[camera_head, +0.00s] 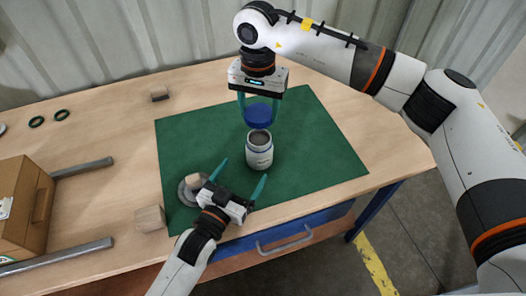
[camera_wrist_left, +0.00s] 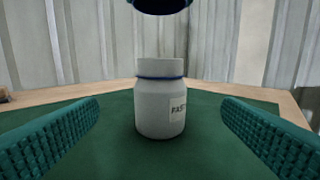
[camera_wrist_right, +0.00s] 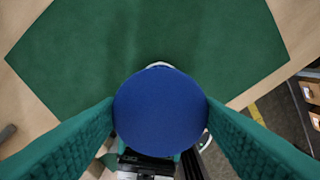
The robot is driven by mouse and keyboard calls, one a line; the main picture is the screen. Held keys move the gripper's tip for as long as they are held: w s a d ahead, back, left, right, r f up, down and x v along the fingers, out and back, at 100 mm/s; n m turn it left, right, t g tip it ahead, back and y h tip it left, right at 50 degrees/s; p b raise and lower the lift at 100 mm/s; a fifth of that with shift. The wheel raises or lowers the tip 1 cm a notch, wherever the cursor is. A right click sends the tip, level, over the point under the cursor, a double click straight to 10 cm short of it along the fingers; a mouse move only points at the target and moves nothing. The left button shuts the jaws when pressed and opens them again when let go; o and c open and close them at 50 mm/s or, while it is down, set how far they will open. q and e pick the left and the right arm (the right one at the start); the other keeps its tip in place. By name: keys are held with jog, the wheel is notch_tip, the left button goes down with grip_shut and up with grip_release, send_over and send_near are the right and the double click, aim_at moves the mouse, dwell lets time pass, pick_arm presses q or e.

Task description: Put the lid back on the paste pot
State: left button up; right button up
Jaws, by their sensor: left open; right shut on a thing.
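The paste pot (camera_head: 259,155) is white and stands upright and open on the green mat (camera_head: 320,150). In the left wrist view the pot (camera_wrist_left: 158,105) shows a label and a blue ring at its neck. My right gripper (camera_head: 259,108) is shut on the blue lid (camera_head: 258,117) and holds it above the pot; the lid also fills the middle of the right wrist view (camera_wrist_right: 160,110). The lid's lower edge shows at the top of the left wrist view (camera_wrist_left: 160,5), apart from the pot. My left gripper (camera_head: 244,176) is open, its fingers apart and pointing toward the pot without touching it.
A grey round thing (camera_head: 187,194) with a small wooden block lies by my left gripper. Another wooden block (camera_head: 150,218) is at the mat's left edge. A cardboard box (camera_head: 25,205) and metal bars (camera_head: 82,168) are at left. The mat's right side is clear.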

pick_arm(q)
jog(key=shift+w, duration=0.1)
pick_arm(e)
jog(key=shift+w+d, duration=0.1)
pick_arm(q)
jog(key=shift+r, duration=0.1)
pick_arm(e)
jog(key=shift+s+r, duration=0.1)
jog(key=shift+s, duration=0.1)
pick_arm(q)
jog(key=x, duration=1.1)
jog(key=shift+w+d, duration=0.2)
jog(key=shift+w, duration=0.15)
jog(key=c, duration=1.5)
pick_arm(e)
send_over(259, 139)
jog(key=shift+f, duration=2.55)
jog(key=shift+f, duration=0.1)
jog(key=shift+f, duration=0.8)
